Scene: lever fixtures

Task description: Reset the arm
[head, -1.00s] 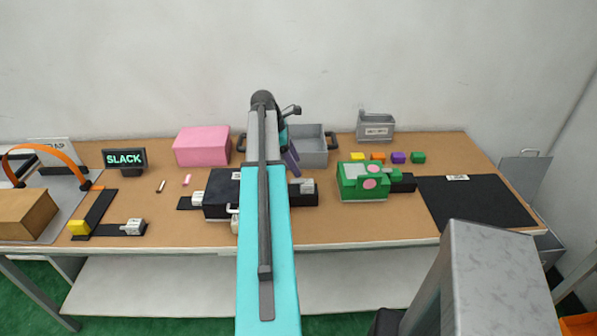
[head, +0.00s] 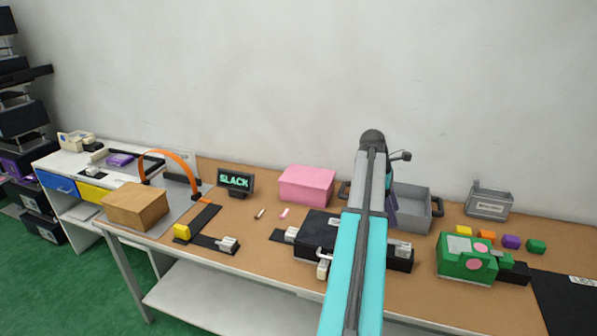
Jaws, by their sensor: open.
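My arm stretches away from me over the bench, with its teal link in front and a dark wrist at the far end. My gripper (head: 391,208) hangs below the wrist, mostly hidden behind the arm. Only a purple-grey part shows, in front of the grey bin (head: 414,205) and above the bench. It is open, and I see nothing held in it.
Below my arm is a black lever fixture (head: 318,230). A pink box (head: 307,185) and SLACK sign (head: 235,181) stand left; a green fixture (head: 465,263) and small coloured blocks stand right. A cardboard box (head: 135,205) sits near an orange arch (head: 170,152). Wall behind.

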